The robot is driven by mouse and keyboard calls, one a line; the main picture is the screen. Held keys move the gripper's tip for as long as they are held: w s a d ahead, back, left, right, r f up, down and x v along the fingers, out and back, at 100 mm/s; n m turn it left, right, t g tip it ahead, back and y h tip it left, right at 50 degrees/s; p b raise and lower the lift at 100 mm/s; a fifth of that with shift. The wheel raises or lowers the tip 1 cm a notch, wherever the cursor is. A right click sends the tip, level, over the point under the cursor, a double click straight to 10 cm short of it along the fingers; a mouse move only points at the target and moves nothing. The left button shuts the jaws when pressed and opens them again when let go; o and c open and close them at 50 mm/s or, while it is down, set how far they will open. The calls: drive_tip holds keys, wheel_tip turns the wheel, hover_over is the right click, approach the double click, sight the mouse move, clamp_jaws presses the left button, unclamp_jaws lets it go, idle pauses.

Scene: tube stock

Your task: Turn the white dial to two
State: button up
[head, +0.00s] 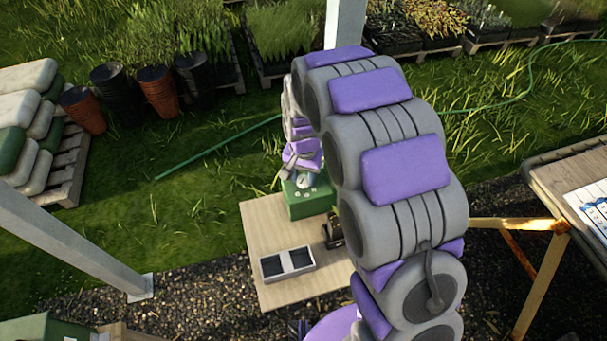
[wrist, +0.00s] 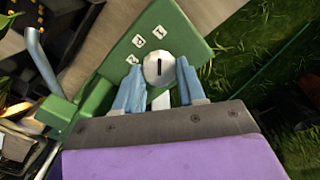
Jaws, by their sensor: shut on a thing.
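The white dial (wrist: 159,70) sits on the face of a green box (wrist: 190,32). It carries a short black mark that stands nearly upright in the wrist view. In the head view, the green box (head: 309,204) stands on a wooden board, the dial (head: 303,181) shows on top, and my arm partly hides the area.
A grey two-compartment tray (head: 288,263) sits near the front of the wooden board (head: 262,225). A dark object (head: 333,230) stands beside the box, partly behind my arm. A rusty yellow-framed table (head: 545,225) is at right. A metal post (head: 75,240) stands at left.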

drive_tip(key=shift+n+p, duration=0.3)
drive_tip(key=shift+n, duration=0.1)
drive_tip(key=n+p, duration=0.2)
drive_tip(key=shift+r+n, duration=0.15)
drive_tip(key=shift+n, duration=0.15)
drive_tip(key=n+p, duration=0.3)
drive_tip(key=n, duration=0.2)
drive_tip(key=shift+a+n+p, duration=0.1)
drive_tip(key=shift+n+p, duration=0.2)
drive_tip(key=n+p, duration=0.2)
drive_tip(key=n, duration=0.2)
drive_tip(key=shift+s, duration=0.1)
drive_tip(key=shift+n+p, duration=1.3)
drive_tip(key=shift+n, duration=1.1)
drive_tip(key=o, duration=1.1)
drive_tip(key=shift+c, duration=0.2)
